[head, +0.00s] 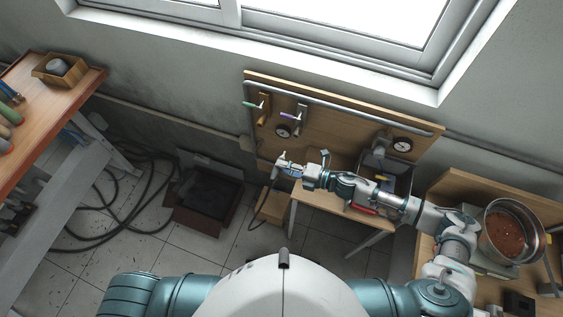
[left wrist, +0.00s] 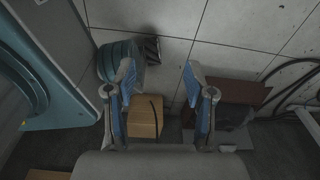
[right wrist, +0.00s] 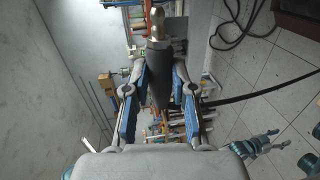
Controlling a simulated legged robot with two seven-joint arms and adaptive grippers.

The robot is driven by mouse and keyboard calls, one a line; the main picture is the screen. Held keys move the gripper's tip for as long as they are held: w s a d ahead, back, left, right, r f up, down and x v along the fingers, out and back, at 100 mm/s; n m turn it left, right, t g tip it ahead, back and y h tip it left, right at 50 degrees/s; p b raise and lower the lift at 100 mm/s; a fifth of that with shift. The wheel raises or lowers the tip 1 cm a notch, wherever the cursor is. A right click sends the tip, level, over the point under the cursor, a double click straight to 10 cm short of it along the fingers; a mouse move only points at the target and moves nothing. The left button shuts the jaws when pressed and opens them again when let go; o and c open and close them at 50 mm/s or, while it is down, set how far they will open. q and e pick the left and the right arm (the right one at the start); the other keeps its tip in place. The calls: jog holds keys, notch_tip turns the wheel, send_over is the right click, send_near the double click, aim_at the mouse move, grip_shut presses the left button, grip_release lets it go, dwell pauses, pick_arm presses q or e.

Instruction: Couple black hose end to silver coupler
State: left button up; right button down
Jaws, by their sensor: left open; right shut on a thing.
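My right gripper (right wrist: 160,76) is shut on the black hose end (right wrist: 160,60), a dark sleeve with a brass-coloured tip pointing away from the fingers. The black hose (right wrist: 245,97) trails off to the right. The board has a green-handled valve (head: 264,106) and a purple-handled valve (head: 300,115). I cannot make out the silver coupler clearly. My left gripper (left wrist: 158,84) is open and empty above the floor; it is not visible in the head view.
A small wooden table (head: 325,200) stands below the board. A cardboard box (head: 272,206) and dark tray (head: 205,200) are on the floor. A workbench (head: 85,80) stands left, and a metal pot (head: 531,222) is on the right bench. Loose hoses lie on the tiles.

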aim_at(284, 158)
jog(key=w+d, duration=0.2)
jog(key=w, duration=0.1)
jog(key=shift+d+g+y+b, duration=0.1)
jog(key=shift+g+y+b, duration=0.2)
jog(key=shift+b, duration=0.1)
pick_arm(q)
jog(key=shift+d+f, duration=0.45)
jog(key=shift+d, duration=0.3)
pick_arm(e)
jog(key=shift+w+d, duration=0.6)
jog(key=shift+w, duration=0.3)
pick_arm(q)
jog(key=shift+a, duration=0.1)
pick_arm(e)
jog(key=shift+a, duration=0.1)
pick_arm(q)
jog(key=shift+a, duration=0.2)
pick_arm(e)
jog(key=shift+r, duration=0.1)
